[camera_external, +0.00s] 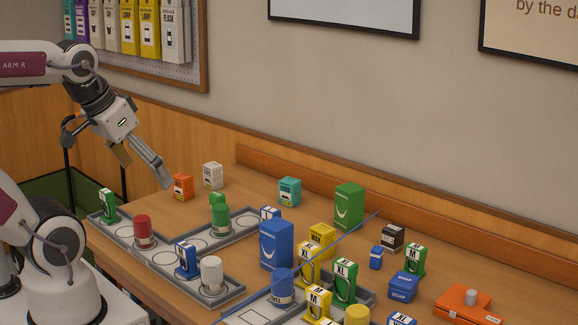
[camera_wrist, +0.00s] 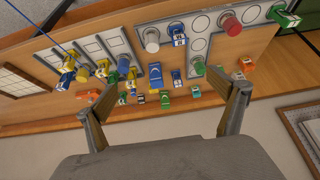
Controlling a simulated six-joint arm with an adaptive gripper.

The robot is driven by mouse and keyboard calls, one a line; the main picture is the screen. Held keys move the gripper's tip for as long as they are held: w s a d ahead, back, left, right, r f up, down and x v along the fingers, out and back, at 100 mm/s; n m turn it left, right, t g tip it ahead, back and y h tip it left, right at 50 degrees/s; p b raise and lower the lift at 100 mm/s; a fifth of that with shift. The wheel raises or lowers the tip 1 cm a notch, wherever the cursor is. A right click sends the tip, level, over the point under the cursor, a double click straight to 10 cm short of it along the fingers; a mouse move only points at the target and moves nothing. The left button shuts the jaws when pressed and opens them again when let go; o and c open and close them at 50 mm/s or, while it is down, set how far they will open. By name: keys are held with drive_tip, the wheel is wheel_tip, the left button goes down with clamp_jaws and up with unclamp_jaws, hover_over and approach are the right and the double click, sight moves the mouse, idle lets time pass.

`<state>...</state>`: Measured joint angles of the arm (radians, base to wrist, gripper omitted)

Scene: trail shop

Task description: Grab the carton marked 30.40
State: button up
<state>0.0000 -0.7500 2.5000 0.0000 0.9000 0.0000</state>
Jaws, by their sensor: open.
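No marking 30.40 can be read in either view, so I cannot tell which carton carries it. Small cartons stand on the wooden table: an orange one (camera_external: 182,187), a white one (camera_external: 213,175), a teal one (camera_external: 290,191) and a dark one (camera_external: 392,237). The orange carton also shows in the wrist view (camera_wrist: 246,64), as does the teal one (camera_wrist: 196,91). My gripper (camera_external: 118,162) is open and empty, raised at the left, with one finger near the orange carton in the picture. Its two fingers also show spread in the wrist view (camera_wrist: 160,90).
Grey trays (camera_external: 165,262) hold red, green and white cylinders and size-marked stands. A tall blue box (camera_external: 276,245) and tall green box (camera_external: 349,206) stand mid-table. A thin blue rod (camera_external: 335,240) slants across. A wooden ledge (camera_external: 300,177) lines the wall.

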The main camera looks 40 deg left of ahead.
drive_tip(key=c, duration=0.8)
drive_tip(key=shift+w, duration=0.1)
drive_tip(key=w+a+r+n+t+y, duration=0.1)
drive_tip(key=w+a+y, duration=0.1)
drive_tip(key=w+a, duration=0.6)
drive_tip(key=w+a+r+n+t+y, duration=0.1)
drive_tip(key=w+a, duration=0.4)
drive_tip(key=w, duration=0.5)
drive_tip(key=t, duration=0.5)
hover_over(177, 181)
drive_tip(key=s+d, duration=0.1)
drive_tip(key=d, duration=0.2)
wheel_tip(177, 181, down, 21)
drive_tip(key=shift+m+t+h, duration=0.3)
drive_tip(key=shift+t+h, duration=0.1)
drive_tip(key=shift+h, duration=0.3)
drive_tip(key=f, duration=0.2)
drive_tip(key=s+a+f, duration=0.1)
drive_tip(key=f, duration=0.1)
drive_tip(key=a+f, duration=0.1)
drive_tip(key=f, duration=0.1)
drive_tip(key=shift+s+a+f, duration=0.25)
drive_tip(key=shift+s+f, duration=0.1)
drive_tip(key=shift+s, duration=0.05)
drive_tip(key=shift+w, duration=0.1)
